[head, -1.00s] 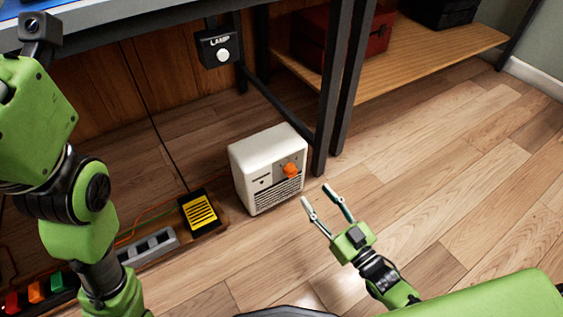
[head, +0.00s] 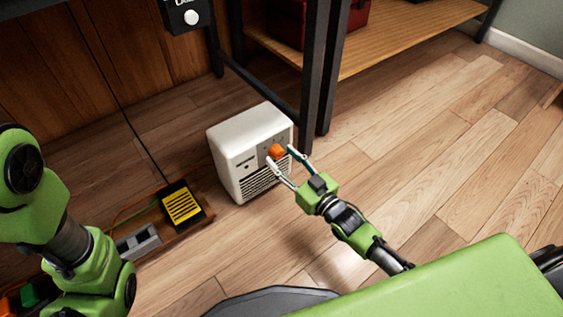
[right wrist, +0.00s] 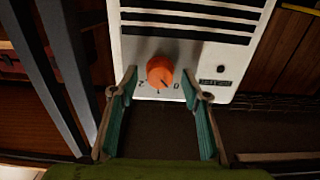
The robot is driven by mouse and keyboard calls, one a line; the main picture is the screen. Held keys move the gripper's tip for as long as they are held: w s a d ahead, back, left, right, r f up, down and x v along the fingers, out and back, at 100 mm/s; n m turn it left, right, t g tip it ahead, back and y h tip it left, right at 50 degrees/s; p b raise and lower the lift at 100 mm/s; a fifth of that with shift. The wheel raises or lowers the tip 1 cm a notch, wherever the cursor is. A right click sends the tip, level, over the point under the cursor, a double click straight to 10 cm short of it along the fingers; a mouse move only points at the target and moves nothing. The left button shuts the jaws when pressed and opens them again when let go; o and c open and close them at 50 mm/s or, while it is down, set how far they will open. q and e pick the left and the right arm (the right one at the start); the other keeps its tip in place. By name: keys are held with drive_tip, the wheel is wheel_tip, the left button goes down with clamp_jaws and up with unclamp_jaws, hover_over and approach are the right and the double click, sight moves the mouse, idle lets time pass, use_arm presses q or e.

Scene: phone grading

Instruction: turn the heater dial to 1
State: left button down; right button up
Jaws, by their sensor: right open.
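The white heater (head: 232,150) stands on the wood floor under the bench. Its orange dial (head: 277,151) is on the front face, above the dark vent slots. In the right wrist view the orange dial (right wrist: 160,71) sits near the marks 2, 1 and 0, with a dark pointer line on its face slanting toward the side between 1 and 0. My right gripper (head: 280,156) is open, its fingers at the heater front on either side of the dial. In the right wrist view the fingers (right wrist: 165,85) stand apart from the dial. My left gripper is out of view.
A dark bench leg (head: 318,75) stands just behind the heater's right side. A black-and-yellow box (head: 183,206) and a grey power strip (head: 138,242) lie left of the heater. The lamp switch box (head: 186,14) hangs above. The floor at right is clear.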

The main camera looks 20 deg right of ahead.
drive_tip(key=shift+w+a, duration=0.25)
drive_tip(key=shift+w, duration=0.3)
drive_tip(key=c, duration=1.1)
